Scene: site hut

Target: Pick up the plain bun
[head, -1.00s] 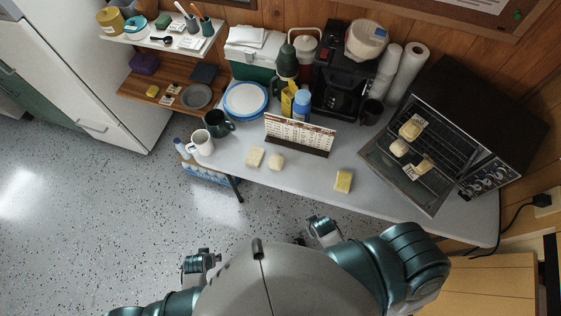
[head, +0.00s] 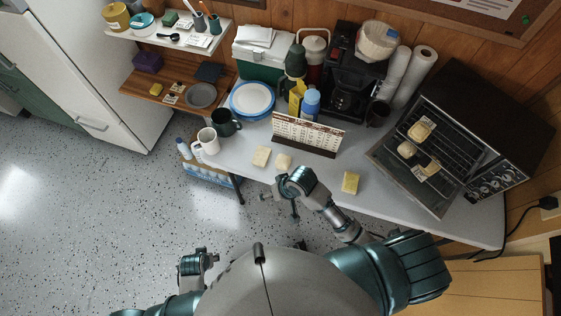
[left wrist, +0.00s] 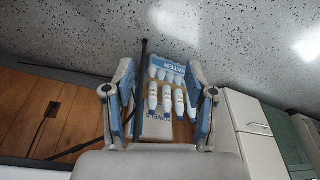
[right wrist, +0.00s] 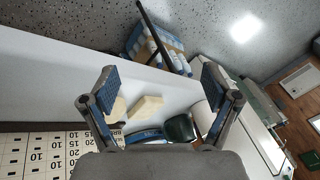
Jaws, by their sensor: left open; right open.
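A small rounded pale bun (head: 284,161) lies bare on the grey table, beside a squarer pale piece (head: 261,156). Both show in the right wrist view, the square piece (right wrist: 145,107) clear and the rounder one (right wrist: 118,109) partly behind a finger. Another rounded pale piece (head: 406,149) is at the toaster oven, so I cannot tell for certain which is the plain bun. My right gripper (head: 284,188) is open and empty at the table's front edge, just short of the rounded bun. My left gripper (head: 197,264) is open and empty, low over the floor.
A desk calendar (head: 307,134) stands behind the pale pieces. A white mug (head: 206,142) and dark mug (head: 225,123) stand left. A yellow block (head: 350,182) lies right. The open toaster oven (head: 480,125) holds labelled food.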

